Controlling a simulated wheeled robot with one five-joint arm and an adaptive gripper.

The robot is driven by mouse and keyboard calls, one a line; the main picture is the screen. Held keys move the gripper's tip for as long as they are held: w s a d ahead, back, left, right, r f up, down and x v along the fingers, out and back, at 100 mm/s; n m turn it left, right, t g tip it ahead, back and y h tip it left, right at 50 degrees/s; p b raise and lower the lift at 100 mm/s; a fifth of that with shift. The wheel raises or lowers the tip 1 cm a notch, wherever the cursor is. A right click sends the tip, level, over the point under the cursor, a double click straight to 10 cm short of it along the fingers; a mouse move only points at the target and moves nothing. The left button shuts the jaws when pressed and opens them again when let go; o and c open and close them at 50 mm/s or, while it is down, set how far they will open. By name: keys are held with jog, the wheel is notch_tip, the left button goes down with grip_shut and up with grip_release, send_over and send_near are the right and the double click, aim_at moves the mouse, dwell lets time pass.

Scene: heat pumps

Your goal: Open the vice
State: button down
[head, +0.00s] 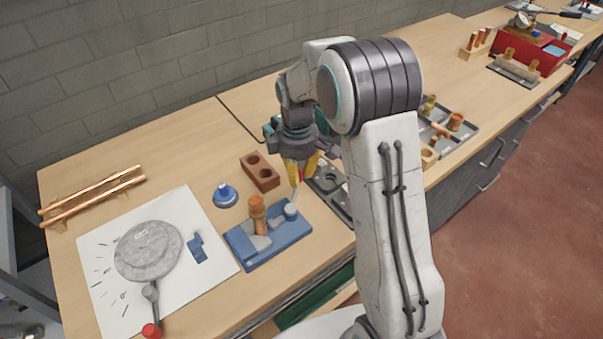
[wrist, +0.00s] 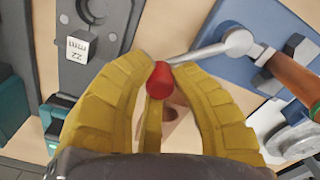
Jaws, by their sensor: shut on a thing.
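The blue vice (head: 268,252) stands on the bench, with an upright copper-coloured piece (head: 257,213) between its grey jaws. In the wrist view the vice (wrist: 215,18) is at the upper right, and the copper-coloured piece (wrist: 297,78) shows at the right edge. A thin grey lever (wrist: 203,52) runs from its round pivot to a red knob (wrist: 158,80). My gripper (wrist: 163,68) has its yellow fingers closed around this knob. In the head view my gripper (head: 299,180) is just behind the vice's right end, and the lever is partly hidden.
A brown block with holes (head: 260,171) and a blue round piece (head: 225,195) stand close by. A grey disc (head: 147,250) lies on white paper at left. A grey tray (head: 332,190) lies right of my gripper, partly behind my arm.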

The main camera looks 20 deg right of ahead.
jog(key=shift+a+f, duration=0.1)
dwell(0.3)
jog(key=c, duration=1)
grip_release()
jog(key=shift+c, duration=0.2)
notch_tip(320, 180, up, 12)
